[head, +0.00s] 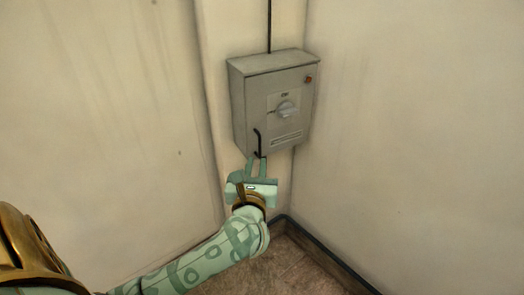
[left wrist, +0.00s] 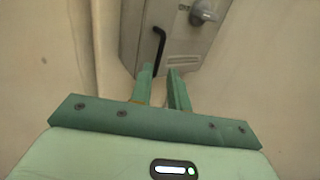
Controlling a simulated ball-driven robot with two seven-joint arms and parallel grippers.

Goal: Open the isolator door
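The isolator is a grey wall box (head: 272,100) with its door (head: 293,88) closed flat on the front. The door bears a grey rotary knob (head: 287,109) and a black bar handle (head: 257,142) at its lower left. My left gripper (head: 256,160) is just below the handle, its fingers pointing up at it. In the left wrist view the fingers (left wrist: 162,70) are apart, with the lower end of the black handle (left wrist: 158,46) near the left fingertip. I cannot tell whether they touch. Nothing shows gripped. My right gripper is out of view.
A black cable (head: 269,25) runs up from the box. Plain walls (head: 420,130) meet at the corner beside it. The floor (head: 275,268) below shows bare.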

